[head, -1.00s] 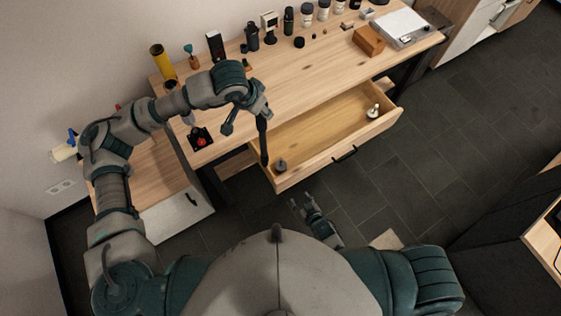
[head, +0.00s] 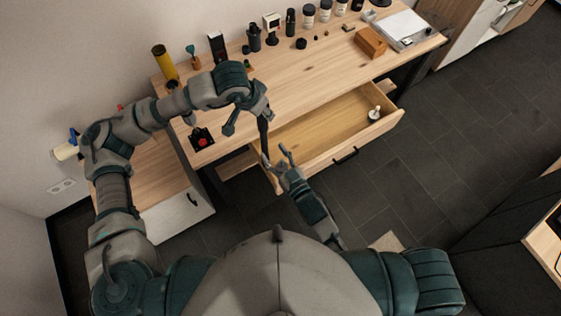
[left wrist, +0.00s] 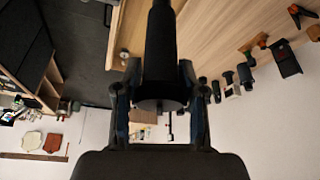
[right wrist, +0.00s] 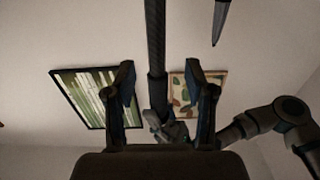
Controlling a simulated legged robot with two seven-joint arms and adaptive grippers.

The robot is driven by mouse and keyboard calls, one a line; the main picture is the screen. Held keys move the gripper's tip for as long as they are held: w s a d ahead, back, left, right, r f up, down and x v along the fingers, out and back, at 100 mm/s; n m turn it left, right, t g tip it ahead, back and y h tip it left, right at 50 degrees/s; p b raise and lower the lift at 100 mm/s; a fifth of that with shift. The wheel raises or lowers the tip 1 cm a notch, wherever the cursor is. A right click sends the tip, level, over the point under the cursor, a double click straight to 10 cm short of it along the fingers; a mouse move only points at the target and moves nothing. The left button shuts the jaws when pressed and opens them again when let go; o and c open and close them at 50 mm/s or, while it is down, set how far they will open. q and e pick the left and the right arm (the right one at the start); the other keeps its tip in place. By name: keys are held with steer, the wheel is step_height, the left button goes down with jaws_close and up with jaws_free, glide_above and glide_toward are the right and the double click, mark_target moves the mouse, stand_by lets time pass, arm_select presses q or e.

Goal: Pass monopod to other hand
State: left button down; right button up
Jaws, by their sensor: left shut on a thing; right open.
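The black monopod (head: 264,137) hangs roughly upright from my left gripper (head: 258,108), above the near left corner of the open drawer. In the left wrist view the monopod (left wrist: 161,60) sits between the closed fingers (left wrist: 160,95). My right gripper (head: 276,158) is open near the monopod's lower end, with its fingers pointing up toward it. In the right wrist view the monopod (right wrist: 155,45) runs between the two spread right fingers (right wrist: 160,80). Whether either right finger touches it, I cannot tell.
The open drawer (head: 320,128) holds a small pale object (head: 374,113) at its right end. The wooden desk (head: 300,75) carries bottles along the back, a wooden block (head: 370,42) and a black base with a red knob (head: 201,139). The floor right of the drawer is clear.

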mark_target(264, 139)
steer(key=x, duration=0.8)
steer(key=shift+c, duration=0.2)
steer(key=shift+a, duration=0.1)
jaws_close()
arm_select(q)
steer(key=c, duration=0.6)
jaws_free()
